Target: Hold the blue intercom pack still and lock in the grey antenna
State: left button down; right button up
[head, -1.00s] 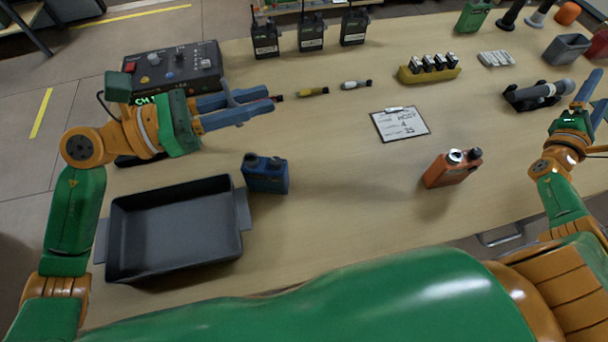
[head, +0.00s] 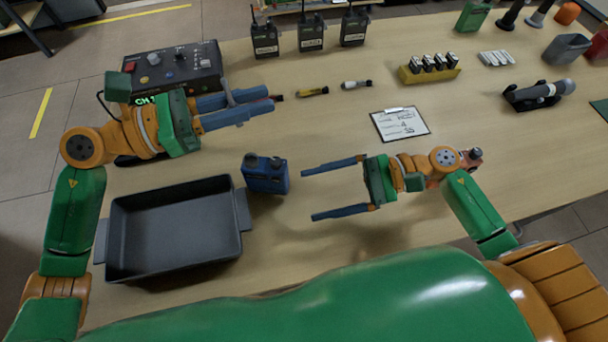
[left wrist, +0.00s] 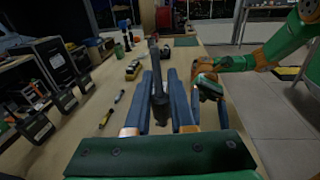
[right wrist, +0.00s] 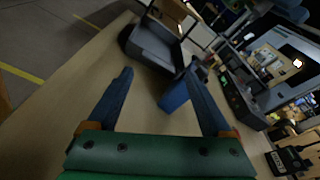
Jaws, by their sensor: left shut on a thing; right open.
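The blue intercom pack (head: 265,173) stands upright on the table, right of the dark tray, with two dark knobs on top. It also shows in the right wrist view (right wrist: 174,96), between the finger lines and nearer the right-hand finger. My right gripper (head: 307,193) is open, its fingers pointing at the pack from the right, with a gap still between. My left gripper (head: 238,107) is shut on a dark grey stick, the grey antenna (left wrist: 157,92), held above the table beyond the pack. The antenna is partly hidden by the fingers in the head view.
The dark tray (head: 172,230) lies left of the pack. A control box (head: 170,70) stands behind my left gripper. An orange pack (head: 472,158) is mostly hidden by my right arm. A clipboard (head: 400,124) and small markers (head: 312,91) lie further back. Table around the pack's front is clear.

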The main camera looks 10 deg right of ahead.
aim_at(288, 177)
jog(key=w+a+f+m+t, duration=0.1)
jog(key=w+m, duration=0.1)
jog(key=m, duration=0.1)
jog(key=w+f+m+t, duration=0.1)
jog(key=w+m+t, duration=0.1)
jog(key=m, duration=0.1)
jog(key=w+a+f+m+t+y, duration=0.1)
jog(key=f+m+t, duration=0.1)
jog(key=m, duration=0.1)
jog(key=shift+w+a+f, duration=0.1)
jog(key=shift+w+a, duration=0.2)
jog(key=shift+w, duration=0.1)
jog(key=x, duration=0.7)
jog(key=shift+d, duration=0.1)
grip_shut()
jog(key=shift+f, duration=0.1)
pick_arm(q)
jog(key=shift+w+a+f+n+t+y, duration=0.1)
jog(key=shift+w+f+n+t+y, duration=0.1)
jog(key=shift+f+n+t+y, duration=0.7)
jog(key=shift+w+a+f+n+t+y, duration=0.15)
jog(key=shift+f+n+t+y, duration=0.1)
jog(key=shift+n+t, duration=1.15)
jog(key=shift+w+d+f+n+t+y, duration=0.15)
jog(key=shift+f+n+t+y, duration=0.45)
jog(key=shift+t, duration=1)
jog(key=shift+a, duration=0.15)
